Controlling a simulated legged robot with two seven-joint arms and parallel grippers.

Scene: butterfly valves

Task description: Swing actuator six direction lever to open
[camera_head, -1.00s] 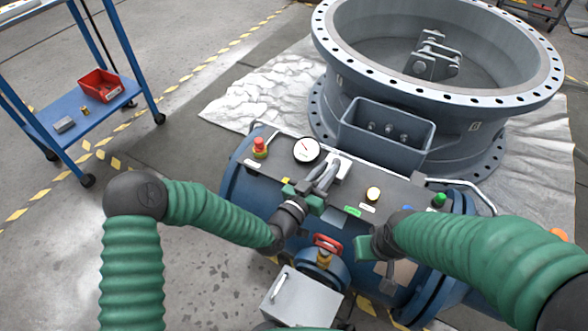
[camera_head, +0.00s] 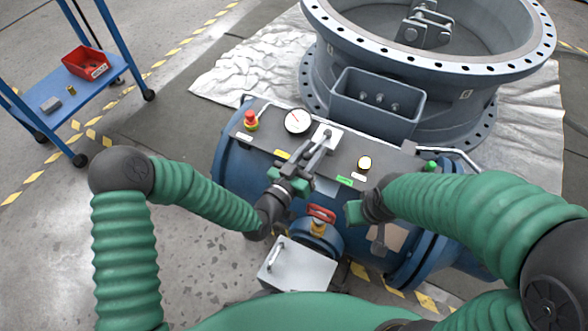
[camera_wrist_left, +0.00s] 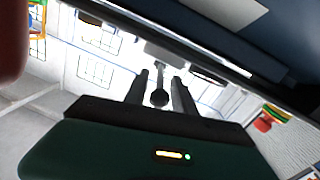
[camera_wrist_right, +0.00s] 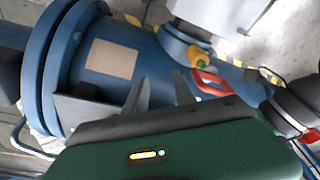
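The actuator (camera_head: 232,172) is a blue cylinder with a dark top panel. Its direction lever (camera_head: 331,136) rises from a pale plate on the panel; the lever's exact setting is hard to tell. My left gripper (camera_head: 315,158) is over the panel at the lever. In the left wrist view a dark round lever knob (camera_wrist_left: 159,97) lies between the two fingers of the left gripper (camera_wrist_left: 160,85), with small gaps showing on both sides. My right gripper (camera_wrist_right: 164,88) is open and empty, above the cylinder's near side, right of the red handle (camera_head: 321,214).
A large flanged valve body (camera_head: 460,100) stands behind. A grey box (camera_head: 298,268) projects in front. A blue cart (camera_head: 85,92) stands left.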

